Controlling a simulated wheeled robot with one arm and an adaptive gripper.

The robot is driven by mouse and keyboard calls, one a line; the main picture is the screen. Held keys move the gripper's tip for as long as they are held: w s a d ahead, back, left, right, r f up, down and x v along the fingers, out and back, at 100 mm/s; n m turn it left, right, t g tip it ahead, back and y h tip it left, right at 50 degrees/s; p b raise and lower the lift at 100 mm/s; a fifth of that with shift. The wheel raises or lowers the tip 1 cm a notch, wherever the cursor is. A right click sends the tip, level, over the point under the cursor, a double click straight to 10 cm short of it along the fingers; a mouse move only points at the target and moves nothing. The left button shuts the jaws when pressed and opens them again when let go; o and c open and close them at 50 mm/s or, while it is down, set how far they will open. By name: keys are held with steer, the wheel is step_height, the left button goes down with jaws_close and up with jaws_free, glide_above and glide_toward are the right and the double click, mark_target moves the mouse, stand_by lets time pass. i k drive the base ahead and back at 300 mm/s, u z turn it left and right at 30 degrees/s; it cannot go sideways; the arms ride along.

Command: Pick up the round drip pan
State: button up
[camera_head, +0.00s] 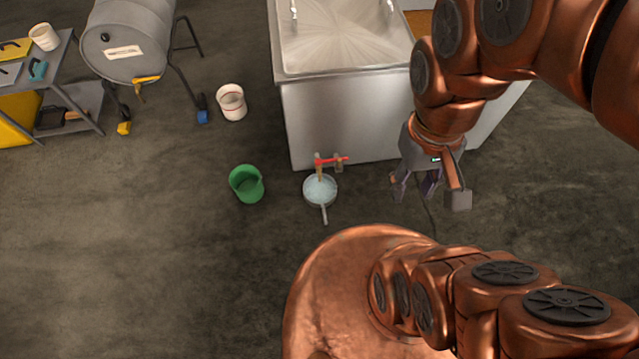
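The round drip pan (318,191) is a shallow grey pan with a pale, bluish inside, perhaps liquid. It sits on the floor in front of the sink tank, below a tap with a red handle (333,160). Its straight handle (324,215) points toward my base. My gripper (414,187) hangs to the right of the pan, apart from it, in front of the tank's right part. Its fingers look spread, with nothing seen between them.
The steel sink tank (335,115) stands behind the pan. A green bucket (246,184) is left of the pan, and a white bucket (231,102) is farther back. A grey drum (128,40) on a stand and a table (62,50) are at upper left. The left floor is clear.

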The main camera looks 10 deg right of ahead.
mark_target(317, 194)
steer(key=u, duration=2.55)
steer(key=k, duration=1.2)
steer(key=z, duration=0.1)
